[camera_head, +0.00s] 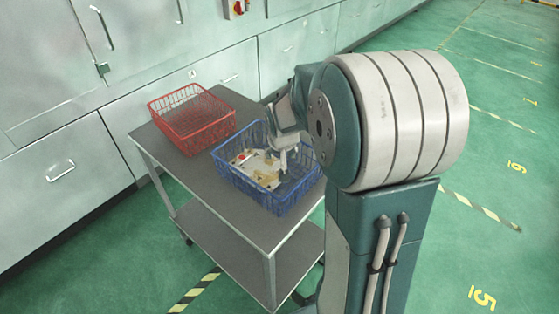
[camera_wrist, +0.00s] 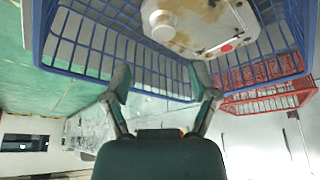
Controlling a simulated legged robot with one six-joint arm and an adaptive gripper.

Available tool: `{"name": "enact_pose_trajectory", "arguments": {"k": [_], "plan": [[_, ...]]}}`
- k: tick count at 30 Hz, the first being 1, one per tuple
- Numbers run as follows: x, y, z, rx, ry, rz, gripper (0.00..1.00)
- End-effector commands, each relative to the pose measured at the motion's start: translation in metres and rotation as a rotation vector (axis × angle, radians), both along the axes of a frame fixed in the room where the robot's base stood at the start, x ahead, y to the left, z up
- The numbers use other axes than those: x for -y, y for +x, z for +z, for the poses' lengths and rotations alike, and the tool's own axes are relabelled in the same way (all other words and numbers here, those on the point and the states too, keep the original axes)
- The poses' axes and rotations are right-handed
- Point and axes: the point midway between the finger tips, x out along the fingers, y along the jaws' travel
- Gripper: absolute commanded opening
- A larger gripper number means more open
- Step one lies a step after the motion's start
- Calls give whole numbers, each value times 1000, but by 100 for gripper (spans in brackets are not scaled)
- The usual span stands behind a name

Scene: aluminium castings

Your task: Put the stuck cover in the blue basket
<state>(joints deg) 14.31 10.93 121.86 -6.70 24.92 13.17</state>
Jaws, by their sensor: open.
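The cover (camera_head: 258,165) is a pale casting with brownish stains and a red spot. It lies in the blue basket (camera_head: 287,206) on the cart. In the wrist view the cover (camera_wrist: 205,22) shows at the top, with a round boss on it, inside the blue basket (camera_wrist: 75,73). My gripper (camera_head: 283,168) is at the basket, beside the cover's right side. In the wrist view my gripper (camera_wrist: 163,85) has its two fingers spread, with nothing between them. The cover appears apart from the fingers.
A red basket (camera_head: 193,118) stands on the cart (camera_head: 172,150), left of and behind the blue one; it looks empty. Grey cabinets (camera_head: 130,60) line the wall behind. Green floor (camera_head: 500,180) lies open at the right. The cart has a lower shelf (camera_head: 215,238).

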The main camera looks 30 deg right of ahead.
Motion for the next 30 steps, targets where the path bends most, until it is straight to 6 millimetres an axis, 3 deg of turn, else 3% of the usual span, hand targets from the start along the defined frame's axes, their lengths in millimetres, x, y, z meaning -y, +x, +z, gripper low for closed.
{"name": "enact_pose_trajectory", "arguments": {"k": [3, 11, 14, 21, 30], "plan": [[-3, -7, 20, 4, 0, -1, 75], [-9, -16, 41, 3, -1, 5, 75], [-19, -28, 56, 12, -5, 29, 75], [-64, -89, 107, 43, -16, 145, 75], [-109, -177, 138, 81, -20, 303, 75]]}}
